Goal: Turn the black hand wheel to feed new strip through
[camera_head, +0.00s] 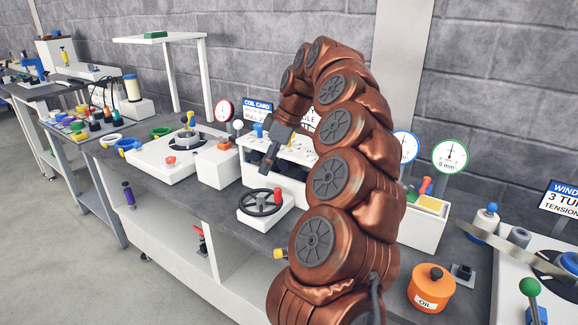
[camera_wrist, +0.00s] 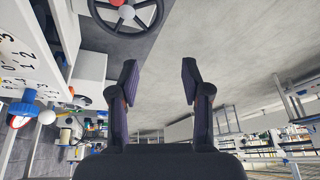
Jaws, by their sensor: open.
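The black hand wheel (camera_head: 259,203) lies nearly flat on a white block at the front edge of the bench. A red handle knob (camera_head: 278,196) stands up from its right side. In the wrist view the wheel (camera_wrist: 142,17) is cut off by the top edge, with the red knob (camera_wrist: 126,12) on it. My gripper (camera_head: 268,158) is above and behind the wheel, apart from it, in front of the white housing. In the wrist view my gripper (camera_wrist: 160,82) is open, with nothing between its fingers.
A white housing (camera_head: 285,155) stands behind the wheel. Left of it are a white box (camera_head: 218,165) and a plate with a dial. An orange oil pot (camera_head: 431,287) stands on the right. The bench and floor in front of the wheel look clear.

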